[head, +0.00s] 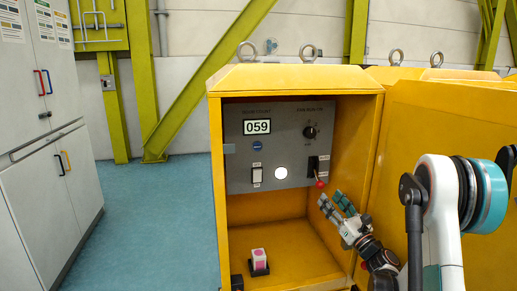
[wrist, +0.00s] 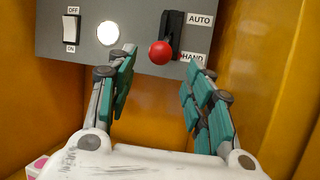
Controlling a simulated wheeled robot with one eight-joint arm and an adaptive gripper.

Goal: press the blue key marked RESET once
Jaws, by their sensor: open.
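The blue key (head: 257,145) is a small dark blue oval on the grey panel (head: 238,175), just under the display (head: 257,127) that reads 059. Its lettering is too small to read. My gripper (head: 334,203) is open and empty at the right of the yellow cabinet's opening, to the right of and lower than the key, apart from it. In the wrist view the open fingers (wrist: 160,60) point toward the panel's lower right. The key is out of the wrist view.
A red-knobbed lever (wrist: 160,53) stands between my fingers in the wrist view, near the HAND label. A white rocker switch (head: 257,175), a round white lamp (head: 281,173) and a dial (head: 310,132) share the panel.

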